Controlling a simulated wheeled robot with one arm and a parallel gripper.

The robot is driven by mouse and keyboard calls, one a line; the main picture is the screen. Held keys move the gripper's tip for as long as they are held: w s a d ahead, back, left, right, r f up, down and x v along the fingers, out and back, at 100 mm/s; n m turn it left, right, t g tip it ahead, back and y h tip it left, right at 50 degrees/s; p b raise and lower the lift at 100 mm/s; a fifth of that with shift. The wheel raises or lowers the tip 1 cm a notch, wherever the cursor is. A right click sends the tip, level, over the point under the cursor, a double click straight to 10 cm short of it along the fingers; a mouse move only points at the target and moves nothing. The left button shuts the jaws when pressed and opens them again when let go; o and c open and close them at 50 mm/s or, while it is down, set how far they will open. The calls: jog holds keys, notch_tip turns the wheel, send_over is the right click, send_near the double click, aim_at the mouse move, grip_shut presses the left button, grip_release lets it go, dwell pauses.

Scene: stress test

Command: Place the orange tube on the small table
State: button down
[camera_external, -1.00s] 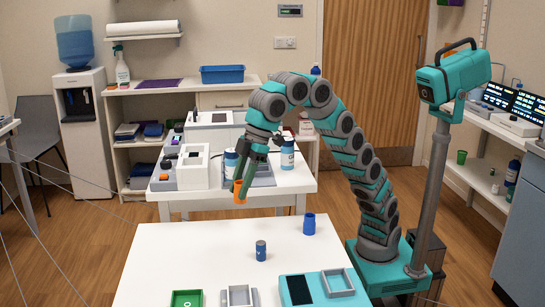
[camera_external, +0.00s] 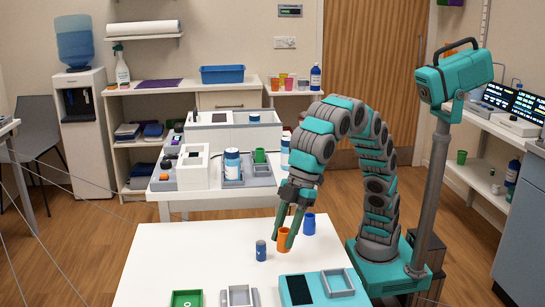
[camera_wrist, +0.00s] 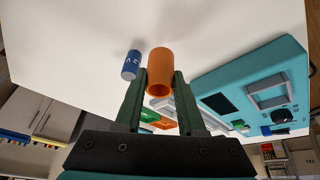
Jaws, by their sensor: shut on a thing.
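The orange tube (camera_external: 284,238) is between the fingers of my gripper (camera_external: 287,236), over the white front table (camera_external: 180,255). Its bottom is at or just above the tabletop; I cannot tell whether it touches. In the wrist view the orange tube (camera_wrist: 160,72) is between the two green fingertips of my gripper (camera_wrist: 159,88), which are shut on it. The tube looks upright. A second white table (camera_external: 215,199) stands behind, with equipment on it. I cannot tell for sure which table is the small one.
A small blue labelled vial (camera_external: 261,250) stands just left of the tube, and a blue cup (camera_external: 309,225) just right. A teal device (camera_external: 300,290), a grey holder (camera_external: 239,297) and a green holder (camera_external: 187,299) line the front edge. The table's left half is clear.

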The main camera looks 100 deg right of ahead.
jog(key=w+d+r+m+h, duration=0.15)
jog(key=d+r, duration=0.25)
jog(key=d, duration=0.7)
jog(key=w+d+r+m, duration=0.2)
jog(key=d+r+m, duration=0.1)
jog(key=d, duration=0.8)
jog(key=w+d+r+m+h, duration=0.15)
jog(key=d+r, duration=0.25)
jog(key=d, duration=0.7)
jog(key=s+d+r+m, duration=0.1)
jog(key=s+d+m, duration=0.2)
jog(key=d, duration=0.9)
jog(key=shift+t, duration=0.3)
jog(key=shift+d+f+b, duration=0.2)
jog(key=shift+f+b, duration=1.25)
jog(key=shift+f, duration=1.8)
jog(key=shift+s+f, duration=0.1)
jog(key=shift+f, duration=0.25)
